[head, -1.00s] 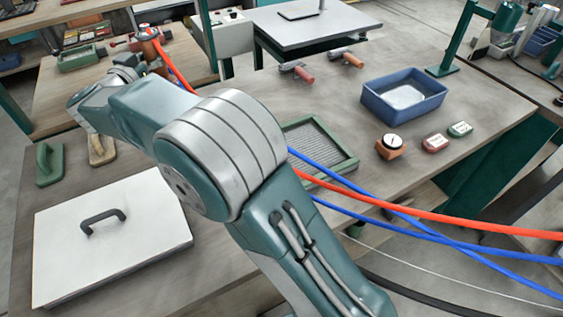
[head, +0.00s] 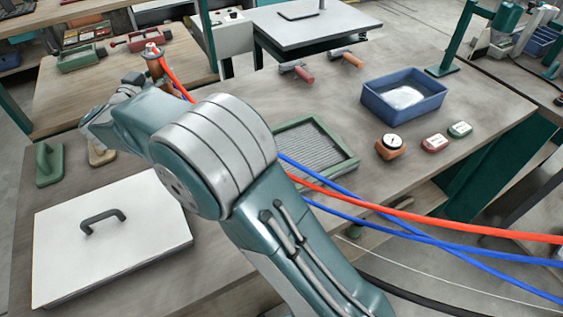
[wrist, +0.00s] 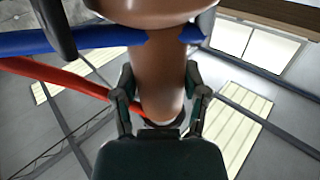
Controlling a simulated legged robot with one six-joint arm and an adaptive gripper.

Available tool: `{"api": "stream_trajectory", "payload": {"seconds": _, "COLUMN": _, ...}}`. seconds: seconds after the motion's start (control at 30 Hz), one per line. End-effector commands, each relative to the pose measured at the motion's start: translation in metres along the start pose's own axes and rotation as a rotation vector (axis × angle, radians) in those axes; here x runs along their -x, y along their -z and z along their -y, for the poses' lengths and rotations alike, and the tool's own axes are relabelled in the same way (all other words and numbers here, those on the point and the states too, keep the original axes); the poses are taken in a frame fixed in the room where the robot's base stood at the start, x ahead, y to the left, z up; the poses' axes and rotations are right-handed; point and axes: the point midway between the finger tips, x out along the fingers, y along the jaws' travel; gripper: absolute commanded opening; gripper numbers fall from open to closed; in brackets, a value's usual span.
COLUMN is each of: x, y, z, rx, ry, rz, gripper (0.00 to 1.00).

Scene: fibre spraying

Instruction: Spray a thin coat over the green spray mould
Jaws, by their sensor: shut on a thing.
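A second green frame with a grey ribbed mesh (head: 312,147) lies on the near bench, partly behind my arm; the frames do not settle which is the spray mould. In the wrist view my gripper (wrist: 160,100) is shut on a copper-brown spray tool (wrist: 158,65), with red and blue hoses beside it. In the head view the tool (head: 154,57) stands roughly upright, to the right of the far green mould and apart from it. My fingers are mostly hidden there. No spray is visible.
Red and blue hoses (head: 430,214) trail across the right.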

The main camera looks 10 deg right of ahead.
Motion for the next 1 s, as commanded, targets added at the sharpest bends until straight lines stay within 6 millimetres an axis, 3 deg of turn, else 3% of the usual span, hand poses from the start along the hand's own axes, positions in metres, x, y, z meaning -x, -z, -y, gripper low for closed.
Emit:
{"api": "stream_trajectory", "payload": {"seconds": 0.9, "x": 0.000, "y": -0.008, "z": 0.000, "rx": -0.002, "ry": 0.000, "rz": -0.004, "gripper": 0.00}}
{"api": "stream_trajectory", "payload": {"seconds": 0.93, "x": 0.000, "y": -0.008, "z": 0.000, "rx": -0.002, "ry": 0.000, "rz": -0.004, "gripper": 0.66}}
{"api": "stream_trajectory", "payload": {"seconds": 1.0, "x": 0.000, "y": -0.008, "z": 0.000, "rx": -0.003, "ry": 0.000, "rz": -0.004, "gripper": 0.97}}
